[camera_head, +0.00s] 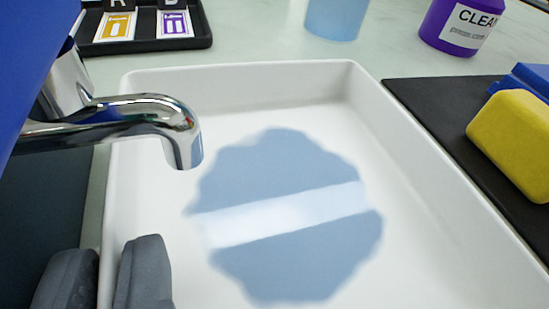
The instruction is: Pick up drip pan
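The drip pan (245,77) is a white, shallow rectangular tray with raised walls and fills the middle of the view. A light-blue puddle (285,170) with a wavy edge and a pale band of reflection lies on its floor. My gripper (107,275) is at the lower left, with one dark grey finger outside the pan's left wall and the other inside it. The white wall fills the narrow gap between the fingers, and they look closed on it. The pan's near end is out of view.
A chrome tap (150,115) reaches over the pan's left side, beside a blue panel (25,60). A black tray with labelled cards (145,42), a light-blue cup (336,15) and a purple bottle (462,25) stand behind. A yellow sponge-like block (515,140) lies on a dark mat (435,105) at right.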

